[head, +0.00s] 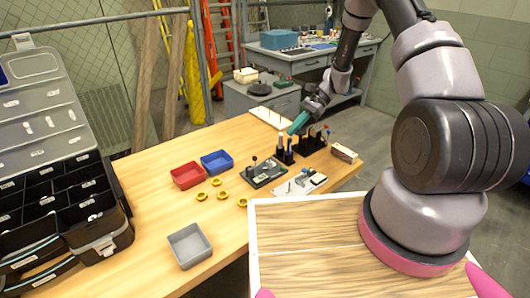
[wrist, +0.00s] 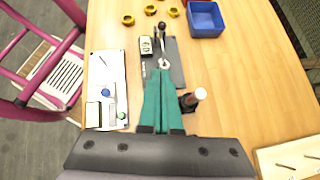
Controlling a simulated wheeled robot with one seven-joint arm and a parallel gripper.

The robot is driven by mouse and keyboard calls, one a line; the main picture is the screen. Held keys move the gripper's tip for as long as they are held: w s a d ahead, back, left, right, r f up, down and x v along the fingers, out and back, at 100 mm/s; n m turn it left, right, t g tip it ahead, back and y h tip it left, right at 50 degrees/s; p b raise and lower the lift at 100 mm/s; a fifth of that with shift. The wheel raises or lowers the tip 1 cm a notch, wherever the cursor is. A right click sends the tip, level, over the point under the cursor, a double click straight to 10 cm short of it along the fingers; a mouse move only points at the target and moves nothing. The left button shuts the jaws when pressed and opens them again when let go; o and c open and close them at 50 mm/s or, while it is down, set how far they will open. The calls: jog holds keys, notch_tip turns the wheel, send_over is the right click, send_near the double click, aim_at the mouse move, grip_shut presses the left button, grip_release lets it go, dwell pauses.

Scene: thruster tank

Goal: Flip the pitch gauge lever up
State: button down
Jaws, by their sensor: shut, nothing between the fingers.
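A dark board (head: 263,173) lies on the wooden table and carries black-knobbed lever parts and a small gauge block. It also shows in the wrist view (wrist: 177,68), with a black-knobbed lever (wrist: 160,30) towards its far end and a pale gauge block (wrist: 146,46) at its left. I cannot read a pitch label or tell the lever's exact angle. My gripper (wrist: 164,72) has teal fingers pressed together with nothing between them. In the wrist view the fingertips overlap the board's near end, close to a metal hook. In the head view my gripper (head: 291,130) is above the table's back part.
A white panel (wrist: 118,67) with small parts lies left of the board. A dark holder with a white-topped tool (wrist: 187,102) stands close right of my fingers. Blue (head: 216,162) and red (head: 187,175) bins, several yellow rings and a grey bin (head: 189,246) are on the table.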

jog(key=x, duration=0.9)
jog(key=shift+s+a+f, duration=0.1)
jog(key=shift+a, duration=0.05)
jog(key=a, duration=0.1)
jog(key=s+a, duration=0.1)
jog(key=a, duration=0.1)
jog(key=shift+s+a, duration=0.1)
jog(key=shift+s, duration=0.05)
jog(key=shift+s+a, duration=0.15)
jog(key=shift+a, duration=0.3)
jog(key=shift+a+h, duration=0.1)
jog(key=shift+h, duration=0.3)
jog(key=shift+s+t, duration=0.1)
jog(key=shift+t, duration=0.2)
jog(key=shift+h, duration=0.3)
